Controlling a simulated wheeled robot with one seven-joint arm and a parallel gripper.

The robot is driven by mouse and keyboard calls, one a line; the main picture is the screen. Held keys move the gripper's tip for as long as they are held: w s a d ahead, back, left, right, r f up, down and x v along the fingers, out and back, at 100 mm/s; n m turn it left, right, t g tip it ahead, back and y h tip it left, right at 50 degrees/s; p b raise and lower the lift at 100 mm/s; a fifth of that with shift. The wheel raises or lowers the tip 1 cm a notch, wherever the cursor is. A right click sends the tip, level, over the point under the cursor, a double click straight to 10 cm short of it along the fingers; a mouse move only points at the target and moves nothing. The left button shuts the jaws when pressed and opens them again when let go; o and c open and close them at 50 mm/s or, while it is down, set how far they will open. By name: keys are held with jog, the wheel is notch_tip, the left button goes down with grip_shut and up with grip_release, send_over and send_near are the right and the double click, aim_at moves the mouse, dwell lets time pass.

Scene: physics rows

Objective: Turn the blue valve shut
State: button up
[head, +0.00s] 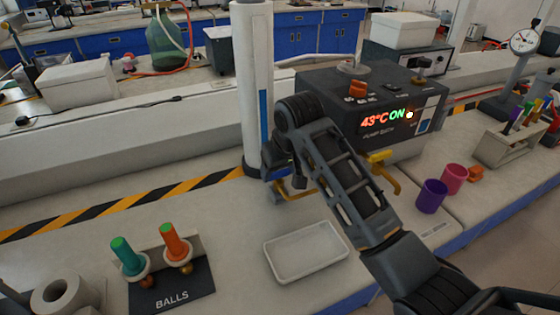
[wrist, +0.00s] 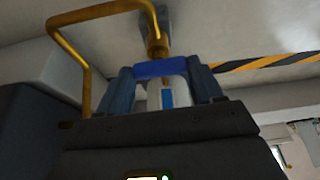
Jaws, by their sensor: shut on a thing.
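The blue valve's handle (wrist: 162,69) is a short blue bar in the wrist view, below a brass tap body (wrist: 157,42) with a bent brass pipe to its left. My gripper (wrist: 163,78) has one dark finger at each end of the bar and is shut on it. In the head view my gripper (head: 282,172) is at the foot of the white column, beside the brass pipe (head: 297,192). My arm and wrist hide most of the valve there, so its exact angle cannot be told.
A grey water bath (head: 400,105) reading 43°C ON stands right of my arm, with a yellow spout (head: 384,172). A white column (head: 252,90) rises behind my gripper. An empty white tray (head: 305,252) lies in front.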

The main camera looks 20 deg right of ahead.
jog(key=shift+m, duration=0.3)
jog(key=o, duration=1.1)
jog(key=shift+c, duration=0.2)
jog(key=shift+r, duration=0.1)
jog(key=v, duration=0.7)
jog(key=shift+s+r, duration=0.2)
jog(key=shift+r, duration=0.05)
jog(key=shift+a, duration=0.1)
